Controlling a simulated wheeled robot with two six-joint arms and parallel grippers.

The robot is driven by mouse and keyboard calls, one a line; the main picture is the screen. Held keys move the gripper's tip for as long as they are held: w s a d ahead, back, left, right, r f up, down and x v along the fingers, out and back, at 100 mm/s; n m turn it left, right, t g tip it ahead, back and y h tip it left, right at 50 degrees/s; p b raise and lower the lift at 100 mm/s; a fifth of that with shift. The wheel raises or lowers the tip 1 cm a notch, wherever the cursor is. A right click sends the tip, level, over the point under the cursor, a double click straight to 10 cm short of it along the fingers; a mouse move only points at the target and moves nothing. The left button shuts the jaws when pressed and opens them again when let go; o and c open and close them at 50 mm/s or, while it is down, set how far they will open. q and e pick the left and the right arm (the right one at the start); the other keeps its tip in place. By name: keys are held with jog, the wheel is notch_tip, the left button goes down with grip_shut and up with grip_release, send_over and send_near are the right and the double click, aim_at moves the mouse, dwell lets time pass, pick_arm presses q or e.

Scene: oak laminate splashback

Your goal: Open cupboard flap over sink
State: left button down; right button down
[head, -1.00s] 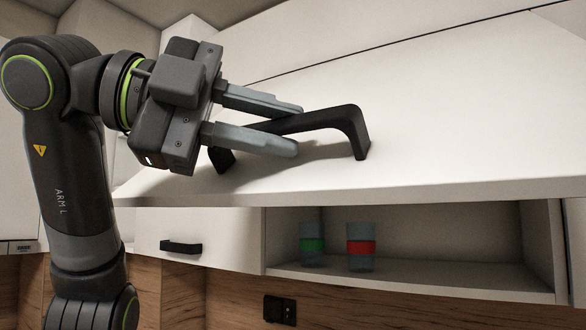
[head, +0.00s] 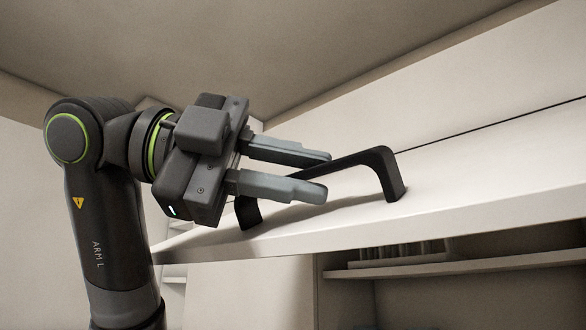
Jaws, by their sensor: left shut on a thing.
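The white cupboard flap (head: 480,190) is swung up and tilted, its lower edge running across the view above an open compartment. A black bar handle (head: 376,166) is fixed on its face. My left gripper (head: 320,176) comes in from the left and is shut on the handle, with one finger on either side of the bar. The handle's right end and its lower left foot show; part of the bar is hidden by the fingers. My right gripper is not in view. The sink is not in view.
Under the flap an open compartment shows a shelf (head: 450,268) with pale upright items (head: 400,250) on it, too dim to name. The ceiling (head: 300,45) is above. A pale wall stands behind my arm at the left.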

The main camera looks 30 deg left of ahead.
pick_arm(q)
jog(key=c, duration=1.5)
grip_release()
jog(key=shift+w, duration=0.1)
jog(key=shift+o, duration=1.3)
jog(key=shift+w+d+f, duration=0.1)
jog(key=shift+w, duration=0.2)
jog(key=shift+s, duration=0.15)
jog(key=shift+s+a, duration=0.15)
jog(key=shift+a, duration=0.15)
jog(key=b+v, duration=0.4)
jog(key=v, duration=1.2)
jog(key=shift+a, duration=0.4)
